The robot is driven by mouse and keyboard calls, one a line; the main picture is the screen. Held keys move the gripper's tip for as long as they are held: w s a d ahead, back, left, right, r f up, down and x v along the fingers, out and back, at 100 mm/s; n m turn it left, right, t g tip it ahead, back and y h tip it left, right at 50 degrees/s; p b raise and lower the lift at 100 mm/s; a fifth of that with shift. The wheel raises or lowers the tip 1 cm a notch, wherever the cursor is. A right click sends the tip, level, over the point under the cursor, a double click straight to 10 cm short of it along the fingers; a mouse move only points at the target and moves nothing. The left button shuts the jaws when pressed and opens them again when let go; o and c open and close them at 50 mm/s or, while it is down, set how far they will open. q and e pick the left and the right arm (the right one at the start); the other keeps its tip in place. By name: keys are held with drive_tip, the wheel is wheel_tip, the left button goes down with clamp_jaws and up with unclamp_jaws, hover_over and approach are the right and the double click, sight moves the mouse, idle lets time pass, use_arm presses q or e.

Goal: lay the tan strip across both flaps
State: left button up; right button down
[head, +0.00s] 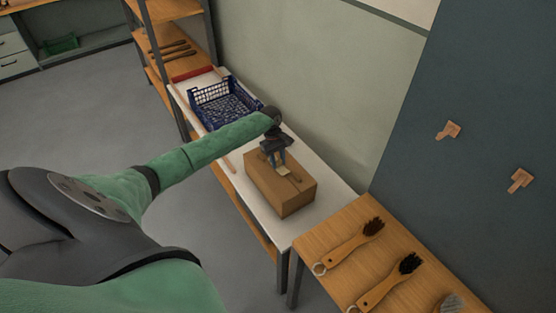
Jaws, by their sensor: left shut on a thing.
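A brown cardboard box (298,202) stands on the white-topped bench. My left gripper (277,164) is over the top of the box, with its fingers pointing down and shut on a small tan strip (284,171). The strip is at the box's top face; I cannot tell whether it touches the flaps. The seam between the flaps is partly hidden by the gripper. My right gripper is not in view.
A blue crate (213,109) stands on the bench (292,231) behind my left arm. Several brushes, one with a black head (410,264), lie on a wooden table (330,212) at the lower right. A wall runs behind the bench.

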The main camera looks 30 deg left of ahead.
use_arm(q)
drive_tip(key=shift+f, duration=0.15)
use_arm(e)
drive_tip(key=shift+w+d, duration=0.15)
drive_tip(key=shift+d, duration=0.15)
use_arm(q)
drive_tip(key=shift+f, duration=0.2)
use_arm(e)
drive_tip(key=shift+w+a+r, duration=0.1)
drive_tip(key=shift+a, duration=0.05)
use_arm(q)
drive_tip(key=o, duration=1)
drive_tip(key=shift+c, duration=0.2)
drive_tip(key=shift+o, duration=0.2)
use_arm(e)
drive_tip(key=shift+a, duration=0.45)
